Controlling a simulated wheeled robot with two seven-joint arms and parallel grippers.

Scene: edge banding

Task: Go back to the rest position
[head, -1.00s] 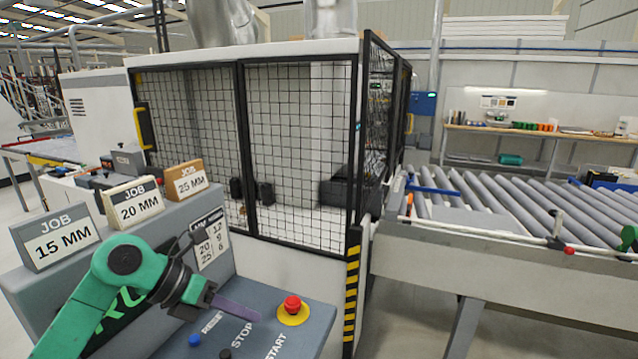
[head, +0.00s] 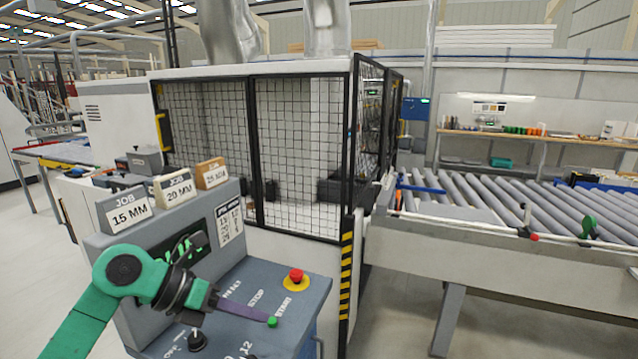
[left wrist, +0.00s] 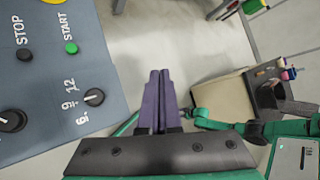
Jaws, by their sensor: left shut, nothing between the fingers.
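My left arm comes in from the left in the head view. My left gripper (head: 262,318) is shut and empty, its purple fingers pressed together. In the head view its tips overlap the sloping control panel (head: 310,297) near the green START button (head: 272,322). In the left wrist view the fingers (left wrist: 158,78) show against the floor, to the right of the panel edge, apart from the START button (left wrist: 71,48). My right gripper is not clearly in view.
A red emergency stop (head: 296,274) is on the panel. Job blocks (head: 130,212) stand on the ledge behind. The fenced machine (head: 300,150) stands beyond, and a roller conveyor (head: 500,205) runs to the right. A bin-like box (left wrist: 222,98) shows in the left wrist view.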

